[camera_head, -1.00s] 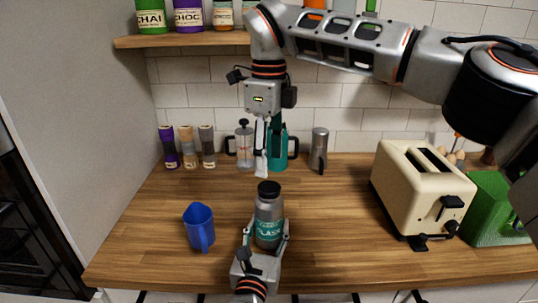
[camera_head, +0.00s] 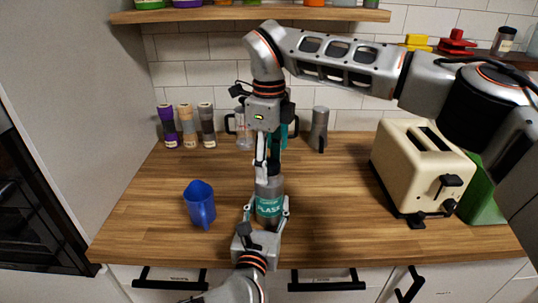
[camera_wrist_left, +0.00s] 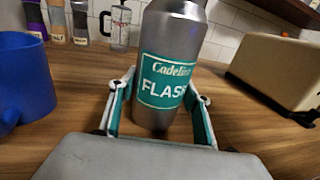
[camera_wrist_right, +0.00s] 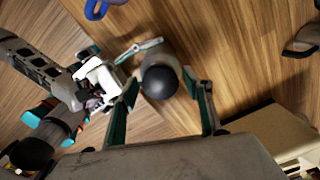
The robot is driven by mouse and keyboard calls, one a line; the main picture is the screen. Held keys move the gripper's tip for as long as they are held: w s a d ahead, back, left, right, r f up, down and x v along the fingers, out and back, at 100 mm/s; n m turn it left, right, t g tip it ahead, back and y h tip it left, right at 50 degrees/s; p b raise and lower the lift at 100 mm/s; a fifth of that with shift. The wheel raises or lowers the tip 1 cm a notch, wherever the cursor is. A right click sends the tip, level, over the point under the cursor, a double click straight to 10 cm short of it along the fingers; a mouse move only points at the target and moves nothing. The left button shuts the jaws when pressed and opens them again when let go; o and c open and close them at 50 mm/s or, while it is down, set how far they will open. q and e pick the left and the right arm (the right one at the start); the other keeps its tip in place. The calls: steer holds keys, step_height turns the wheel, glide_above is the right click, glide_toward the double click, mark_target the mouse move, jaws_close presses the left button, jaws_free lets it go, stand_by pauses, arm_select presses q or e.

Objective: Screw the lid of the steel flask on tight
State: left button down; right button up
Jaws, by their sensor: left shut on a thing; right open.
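The steel flask (camera_head: 268,190) stands upright on the wooden counter, with a teal label facing me in the left wrist view (camera_wrist_left: 168,80). My left gripper (camera_head: 267,214) is shut around its lower body from the front. The black lid (camera_wrist_right: 160,82) sits on top of the flask. My right gripper (camera_wrist_right: 159,78) is open above the flask and points down. Its fingers are on either side of the lid, with gaps visible in the right wrist view. In the head view the right fingers partly hide the lid.
A blue jug (camera_head: 199,204) stands to the left of the flask. A cream toaster (camera_head: 420,165) is to the right, beside a green object (camera_head: 484,195).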

steer(key=c, duration=1.2)
steer(key=shift+o, duration=0.4)
steer(key=m, duration=0.5)
steer(key=o, duration=1.2)
steer(key=shift+o, duration=0.2)
steer(key=shift+r, duration=2.2)
